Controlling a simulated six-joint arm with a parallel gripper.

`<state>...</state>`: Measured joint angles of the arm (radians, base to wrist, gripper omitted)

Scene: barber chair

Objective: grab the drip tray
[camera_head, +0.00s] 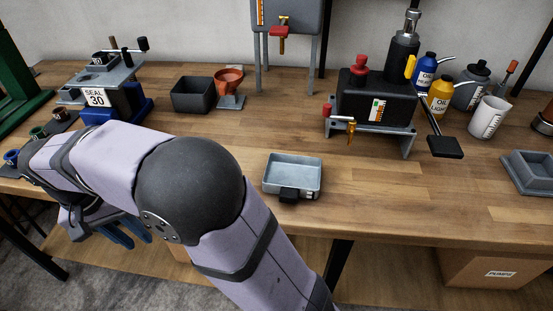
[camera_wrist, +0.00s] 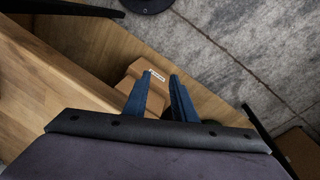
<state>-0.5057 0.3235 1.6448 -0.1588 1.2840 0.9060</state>
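The drip tray (camera_head: 293,173) is a shallow grey metal pan with a black handle on its front side. It sits on the workbench near the front edge, around the middle of the head view. It does not show in the wrist view. My gripper (camera_head: 125,234) has blue fingers and hangs low at the left, by the bench's front edge, well left of the tray. In the wrist view my gripper (camera_wrist: 157,82) has its two fingers apart with nothing between them, pointing down past the bench edge. My arm covers part of the bench left of the tray.
A black pump unit (camera_head: 375,105) with a lever stands behind and right of the tray. A dark bin (camera_head: 193,95) and an orange funnel (camera_head: 229,82) stand behind left. A grey square tray (camera_head: 530,172) lies at right. Boxes (camera_head: 490,268) sit below. Bench around the tray is clear.

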